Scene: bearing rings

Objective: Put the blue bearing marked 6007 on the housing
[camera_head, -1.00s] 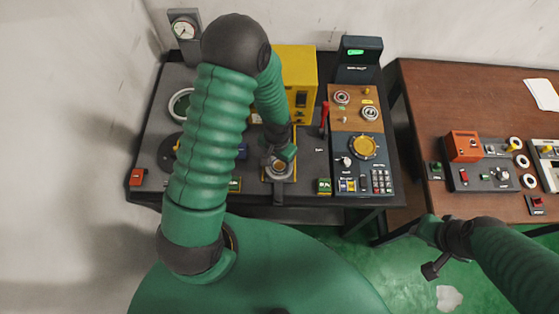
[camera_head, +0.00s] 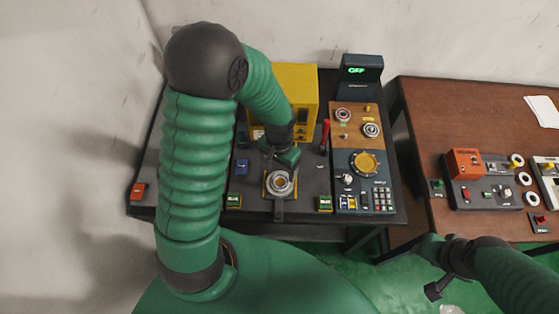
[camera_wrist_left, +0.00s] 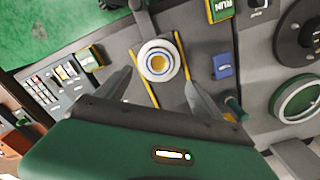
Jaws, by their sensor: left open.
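The housing (camera_head: 268,194) is a plate with yellow side strips at the front middle of the dark bench. A pale ring with a darker centre (camera_head: 280,183) sits on it. In the left wrist view this ring (camera_wrist_left: 160,47) looks white and silver with a thin blue band around an orange-brown centre. No 6007 mark is readable. My left gripper (camera_head: 281,163) is just behind and above the ring. Its fingers are spread and empty in the wrist view (camera_wrist_left: 158,92), the ring beyond their tips. My right gripper (camera_head: 434,268) hangs at the lower right, away from the bench.
Two bearing-like rings (camera_head: 343,115) (camera_head: 371,130) sit on a brown board. A blue block (camera_head: 242,167) lies left of the housing. A yellow box (camera_head: 292,85), red lever (camera_head: 325,132) and keypad (camera_head: 382,198) stand nearby. A brown table (camera_head: 420,120) is at right.

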